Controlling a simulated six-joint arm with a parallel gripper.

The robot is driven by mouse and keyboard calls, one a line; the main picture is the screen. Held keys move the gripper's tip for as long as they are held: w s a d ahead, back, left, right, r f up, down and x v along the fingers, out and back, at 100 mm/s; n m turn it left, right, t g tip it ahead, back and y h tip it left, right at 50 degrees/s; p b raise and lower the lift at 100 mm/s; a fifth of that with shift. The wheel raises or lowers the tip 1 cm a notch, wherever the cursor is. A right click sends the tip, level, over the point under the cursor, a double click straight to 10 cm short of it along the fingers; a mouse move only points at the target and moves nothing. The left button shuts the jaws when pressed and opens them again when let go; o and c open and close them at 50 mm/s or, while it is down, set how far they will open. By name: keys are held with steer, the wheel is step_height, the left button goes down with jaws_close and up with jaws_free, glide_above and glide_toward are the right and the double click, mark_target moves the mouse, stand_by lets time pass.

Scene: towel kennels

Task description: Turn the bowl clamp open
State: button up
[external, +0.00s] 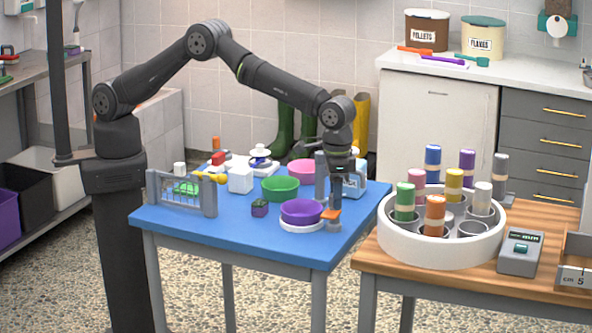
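The purple bowl (302,209) sits on a white round base near the front right of the blue table. An orange piece (331,214), which looks like the bowl clamp's handle, is close to the bowl's right side on a small grey support. My gripper (336,200) points straight down just above the orange piece, to the right of the bowl. Its fingertips are too small to tell whether they touch the orange piece or how far apart they are. The clamp's exact angle is unclear.
On the blue table (232,236) stand a green bowl (281,188), a pink bowl (306,170), a small grey gate (182,194), a white block (240,180) and a dark purple block (259,208). A round white rack (441,248) with several coloured cylinders stands on the wooden table at right.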

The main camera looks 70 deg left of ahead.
steer(key=shift+o, duration=0.2)
step_height(320, 180, up, 17)
steer(key=shift+r, duration=0.2)
stand_by(0.4)
steer(key=shift+d, duration=0.1)
step_height(320, 180, down, 18)
steer(key=shift+r, duration=0.2)
stand_by(0.4)
